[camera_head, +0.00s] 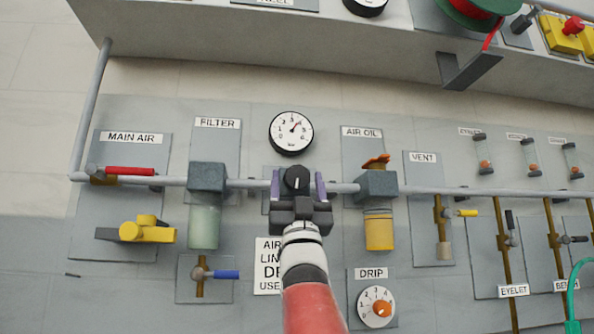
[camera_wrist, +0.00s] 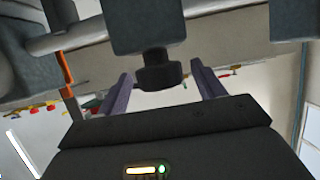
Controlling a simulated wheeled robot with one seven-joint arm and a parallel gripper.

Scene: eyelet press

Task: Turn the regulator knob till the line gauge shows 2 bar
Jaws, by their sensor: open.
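The regulator knob (camera_head: 297,178) is black with a pale pointer mark, on the grey pipe in the middle of the panel. It also shows in the wrist view (camera_wrist: 158,72). The line gauge (camera_head: 291,132) is a round white dial with a black rim just above the knob. My gripper (camera_head: 298,184) is open, with one purple finger on each side of the knob. In the wrist view the fingers (camera_wrist: 163,88) stand apart from the knob, with gaps on both sides.
The filter bowl (camera_head: 204,226) hangs left of the knob and the yellow oil bowl (camera_head: 379,230) hangs right. The grey pipe (camera_head: 245,183) runs across at knob height. The red main air handle (camera_head: 130,171) is at left. The drip dial (camera_head: 376,307) is below right.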

